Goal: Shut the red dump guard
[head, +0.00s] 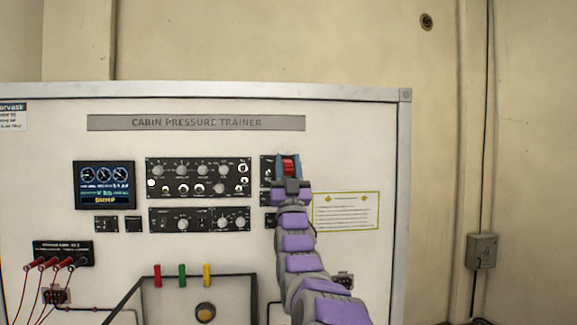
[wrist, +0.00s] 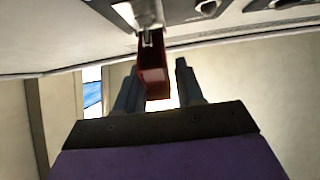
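The red dump guard (wrist: 152,78) sticks out from its small dark panel in the wrist view, apparently raised, with a metal toggle at its base. My gripper (wrist: 158,68) is open, with one finger on each side of the guard. The left finger looks close to the guard or touching it; a bright gap shows on the right side. In the head view the red guard (head: 289,167) shows between the fingers of my gripper (head: 290,172), at the right of the black instrument panels. My arm hides part of the small panels below it.
The cabin pressure trainer board (head: 350,130) fills the left and middle. A screen (head: 104,185) shows "DUMP" in yellow. Black knob panels (head: 199,178) stand left of my gripper, and a yellow-bordered placard (head: 346,211) is at its right. Red, green and yellow levers (head: 182,275) are lower left.

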